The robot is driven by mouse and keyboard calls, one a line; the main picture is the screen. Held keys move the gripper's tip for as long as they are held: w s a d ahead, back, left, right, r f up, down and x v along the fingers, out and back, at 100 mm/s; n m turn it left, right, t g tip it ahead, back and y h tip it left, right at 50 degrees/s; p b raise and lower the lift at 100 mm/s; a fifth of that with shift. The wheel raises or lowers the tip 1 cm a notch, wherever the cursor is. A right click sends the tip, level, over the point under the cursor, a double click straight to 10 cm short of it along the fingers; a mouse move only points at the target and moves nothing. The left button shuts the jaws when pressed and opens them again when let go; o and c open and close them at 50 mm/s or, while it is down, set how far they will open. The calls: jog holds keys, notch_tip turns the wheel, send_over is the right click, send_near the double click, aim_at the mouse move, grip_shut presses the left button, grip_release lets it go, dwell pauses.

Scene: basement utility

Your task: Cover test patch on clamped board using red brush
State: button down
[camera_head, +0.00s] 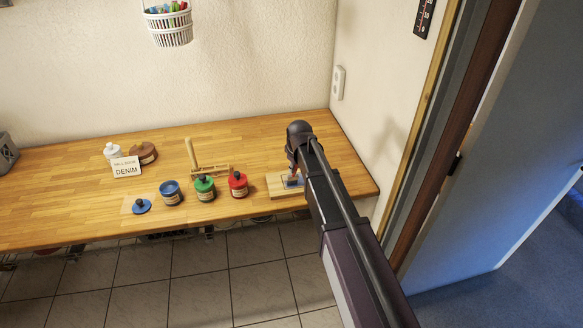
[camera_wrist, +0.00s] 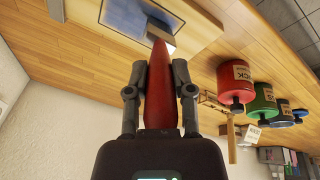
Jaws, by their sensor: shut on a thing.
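My gripper (camera_wrist: 160,75) is shut on the red handle of the brush (camera_wrist: 163,95) in the wrist view. The brush's pale metal band and tip point at the board (camera_wrist: 193,38) and lie over the edge of its blue test patch (camera_wrist: 125,15). I cannot tell whether the bristles touch the patch. In the head view the pale board (camera_head: 277,190) lies at the bench's right front, with part of the blue patch (camera_head: 292,182) showing. My arm hides the rest of it. The clamp cannot be made out clearly.
On the wooden bench (camera_head: 70,195), left of the board, stand red (camera_head: 238,186), green (camera_head: 204,189) and blue (camera_head: 171,193) cans. A wooden rack (camera_head: 212,170) is behind them. A DENIM sign (camera_head: 126,168) stands farther left. The wall is close on the right.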

dwell(0.6)
jog(key=shift+s+a, duration=0.2)
jog(key=shift+a, duration=0.35)
jog(key=shift+s+a, duration=0.15)
jog(key=shift+a, duration=0.35)
jog(key=shift+d, duration=0.15)
jog(key=shift+w+d, duration=0.2)
jog(key=shift+d, duration=0.3)
jog(key=shift+w+d, duration=0.15)
jog(key=shift+d, duration=0.35)
jog(key=shift+a, duration=0.15)
jog(key=shift+s+a, duration=0.2)
jog(key=shift+a, duration=0.25)
jog(key=shift+w, duration=0.15)
